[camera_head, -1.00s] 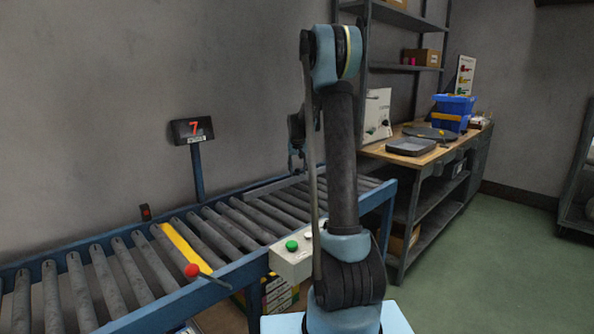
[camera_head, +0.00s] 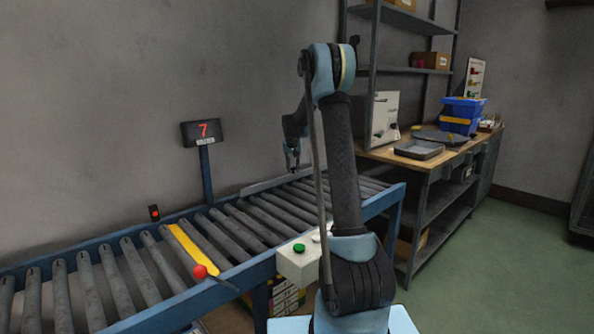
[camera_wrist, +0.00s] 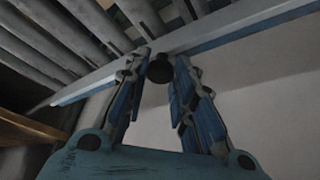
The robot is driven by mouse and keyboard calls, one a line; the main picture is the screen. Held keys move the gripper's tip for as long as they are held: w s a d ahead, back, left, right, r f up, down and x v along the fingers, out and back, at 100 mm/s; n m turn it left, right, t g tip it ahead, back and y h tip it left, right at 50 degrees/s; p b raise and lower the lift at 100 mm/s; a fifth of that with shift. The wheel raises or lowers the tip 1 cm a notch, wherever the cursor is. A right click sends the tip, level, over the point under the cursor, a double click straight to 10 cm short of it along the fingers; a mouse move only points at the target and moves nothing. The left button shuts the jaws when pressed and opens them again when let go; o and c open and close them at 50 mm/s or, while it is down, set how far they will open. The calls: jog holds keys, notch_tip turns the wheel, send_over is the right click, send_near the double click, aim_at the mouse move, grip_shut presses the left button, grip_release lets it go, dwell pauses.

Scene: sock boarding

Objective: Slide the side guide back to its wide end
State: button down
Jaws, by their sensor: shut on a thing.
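The side guide (camera_head: 264,186) is a grey bar lying lengthwise over the far edge of the roller conveyor, on the wall side. In the wrist view it is a pale bar (camera_wrist: 235,30) running across the rollers' ends. A dark round knob (camera_wrist: 159,69) on it sits between my fingertips. My gripper (camera_head: 293,169) is at the guide's far side, shut on this knob; the fingers also show in the wrist view (camera_wrist: 161,75). In the head view the knob is too small to make out.
The roller conveyor (camera_head: 245,233) has a yellow strip, a red ball-topped lever (camera_head: 200,271) and a box with a green button (camera_head: 298,248). A display reading 7 (camera_head: 201,133) stands behind. A workbench (camera_head: 380,153) with trays and blue bins is at right.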

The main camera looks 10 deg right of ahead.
jog(key=shift+w+a+r, duration=0.1)
jog(key=shift+w+a, duration=0.1)
jog(key=c, duration=1.3)
grip_release()
jog(key=shift+s, duration=0.1)
jog(key=v, duration=1.1)
jog(key=shift+s+r, duration=0.1)
jog(key=shift+r, duration=0.2)
jog(key=shift+a, duration=0.1)
